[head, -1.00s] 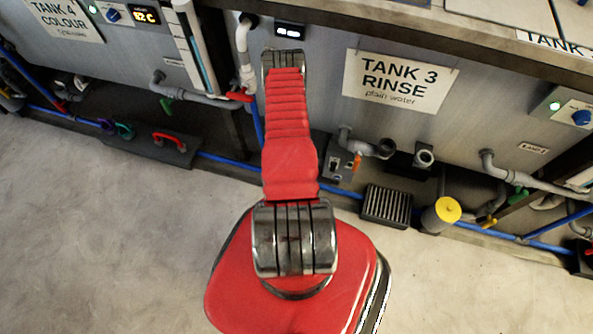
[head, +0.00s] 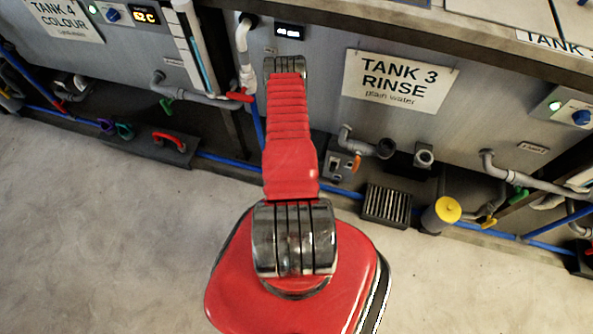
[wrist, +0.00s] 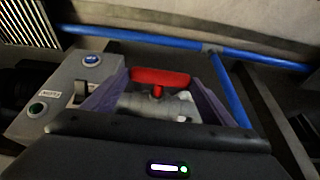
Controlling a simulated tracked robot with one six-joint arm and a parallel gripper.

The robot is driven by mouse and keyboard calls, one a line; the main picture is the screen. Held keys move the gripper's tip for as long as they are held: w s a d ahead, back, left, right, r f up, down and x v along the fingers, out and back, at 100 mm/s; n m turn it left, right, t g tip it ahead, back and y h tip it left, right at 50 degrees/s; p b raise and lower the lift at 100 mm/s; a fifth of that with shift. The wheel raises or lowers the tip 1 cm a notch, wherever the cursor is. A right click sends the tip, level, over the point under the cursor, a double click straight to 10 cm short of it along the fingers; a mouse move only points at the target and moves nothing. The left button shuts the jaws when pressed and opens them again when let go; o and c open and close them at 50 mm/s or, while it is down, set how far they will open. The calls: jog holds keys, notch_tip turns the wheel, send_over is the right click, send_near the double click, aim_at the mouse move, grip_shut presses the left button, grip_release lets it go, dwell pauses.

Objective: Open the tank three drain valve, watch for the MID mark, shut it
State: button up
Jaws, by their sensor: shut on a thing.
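The red valve handle (wrist: 160,78) shows in the wrist view, on a grey valve body (wrist: 140,103). The handle lies roughly level across the picture, about in line with the body. My gripper (wrist: 158,92) has a purple-grey finger on each side of the handle and is shut on it. The exact contact is dark. In the head view, my red arm reaches toward tank three (head: 480,110) and hides my gripper and this valve. The tank carries the sign "TANK 3 RINSE" (head: 399,82). I cannot make out a MID mark in either view.
A grey switch box (wrist: 65,95) with buttons stands close left of the valve in the wrist view. A blue pipe (wrist: 228,88) runs on the right.

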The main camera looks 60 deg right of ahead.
jog(key=shift+a, duration=0.25)
jog(key=shift+c, duration=1.1)
jog(key=shift+d, duration=0.15)
jog(key=shift+s, duration=0.1)
jog(key=shift+s+d+t, duration=0.1)
jog(key=shift+s+t, duration=0.1)
jog(key=shift+t, duration=0.5)
jog(key=shift+s+f+m+t+y, duration=0.15)
jog(key=shift+s+m+t, duration=0.2)
jog(key=shift+t, duration=0.75)
jog(key=shift+s+f+m+t+y, duration=0.15)
jog(key=shift+s+m+t, duration=0.15)
jog(key=shift+t, duration=0.8)
jog(key=shift+s+d+f+m+t, duration=0.1)
jog(key=shift+s+f+m+t, duration=0.15)
jog(key=shift+t, duration=0.65)
jog(key=shift+s+d+f+m+t, duration=0.1)
jog(key=shift+m+t, duration=0.1)
jog(key=shift+t, duration=0.7)
jog(key=shift+s+f+m+t, duration=0.1)
jog(key=shift+f+m+t, duration=0.05)
jog(key=shift+t, duration=0.4)
jog(key=shift+s+f+m+t, duration=0.1)
jog(key=shift+m+t, duration=0.05)
jog(key=shift+t, duration=0.7)
jog(key=shift+d+t, duration=0.1)
jog(key=shift+t, duration=0.2)
